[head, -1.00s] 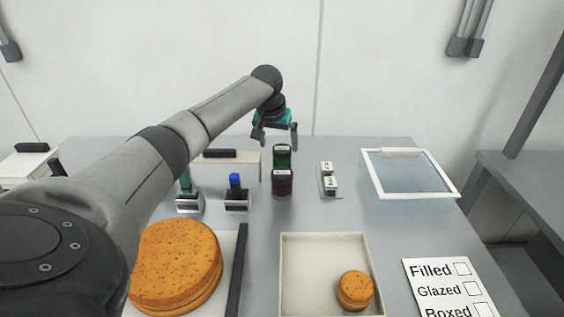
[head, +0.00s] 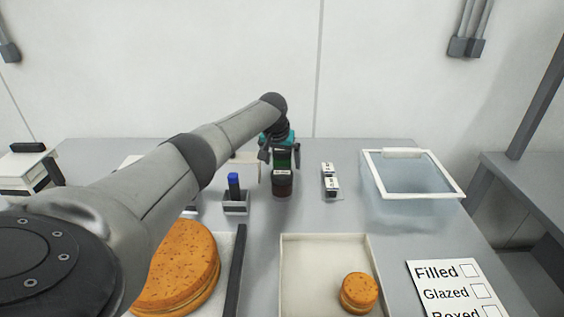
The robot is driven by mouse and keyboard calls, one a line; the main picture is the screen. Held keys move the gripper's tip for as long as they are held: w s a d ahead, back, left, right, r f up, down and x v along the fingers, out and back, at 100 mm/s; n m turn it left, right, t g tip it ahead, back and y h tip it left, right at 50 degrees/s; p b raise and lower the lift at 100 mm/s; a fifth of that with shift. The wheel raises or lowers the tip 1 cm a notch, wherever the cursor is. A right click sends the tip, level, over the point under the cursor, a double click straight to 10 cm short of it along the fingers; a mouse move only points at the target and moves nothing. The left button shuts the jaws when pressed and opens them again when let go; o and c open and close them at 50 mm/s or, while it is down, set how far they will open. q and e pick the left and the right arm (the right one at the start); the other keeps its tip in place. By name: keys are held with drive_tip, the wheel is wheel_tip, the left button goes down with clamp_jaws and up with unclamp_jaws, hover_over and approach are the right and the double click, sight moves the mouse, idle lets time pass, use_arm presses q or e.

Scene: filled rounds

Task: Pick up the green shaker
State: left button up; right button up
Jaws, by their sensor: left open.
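The green shaker (head: 283,157) stands toward the back of the grey table, directly behind a dark brown shaker (head: 282,185) that hides its lower part. My left gripper (head: 281,154) is open, with one finger on each side of the green shaker's upper part. I cannot tell whether the fingers touch it. My right gripper is out of view.
A blue-capped marker (head: 234,185) stands in a holder to the left. A small rack (head: 330,192) with white-labelled pieces is to the right. A clear white-rimmed bin (head: 413,196), a tray (head: 325,280) with a small round cake (head: 359,293) and a checklist card (head: 449,284) occupy the rest.

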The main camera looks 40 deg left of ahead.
use_arm(q)
drive_tip(key=c, duration=1.5)
drive_tip(key=shift+r, duration=0.1)
